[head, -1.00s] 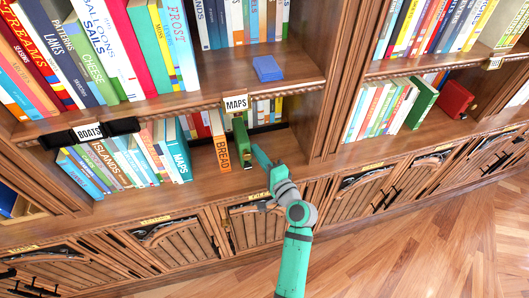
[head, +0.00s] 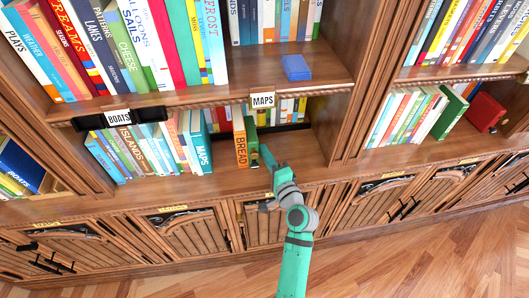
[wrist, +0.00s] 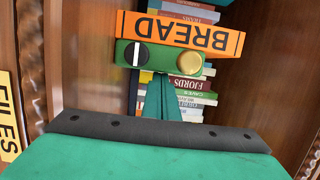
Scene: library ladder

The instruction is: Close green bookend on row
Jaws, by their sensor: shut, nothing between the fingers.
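The green bookend (head: 251,137) stands upright on the lower shelf under the MAPS label, at the right side of the orange BREAD book (head: 241,150). In the wrist view the bookend (wrist: 164,58) has a dark knob and a brass knob and lies flush along the BREAD book (wrist: 180,33), with no clear gap. My gripper (head: 266,155) is shut and empty, just right of the bookend. In the wrist view its fingertips (wrist: 160,90) reach up to the bookend's near side; whether they touch cannot be told.
A row of books ending in the MAPS book (head: 200,145) stands to the left, with a bare gap before BREAD. Smaller books stand behind. A shelf with a blue box (head: 296,68) hangs above. Bare shelf and a wooden upright (head: 365,110) lie to the right.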

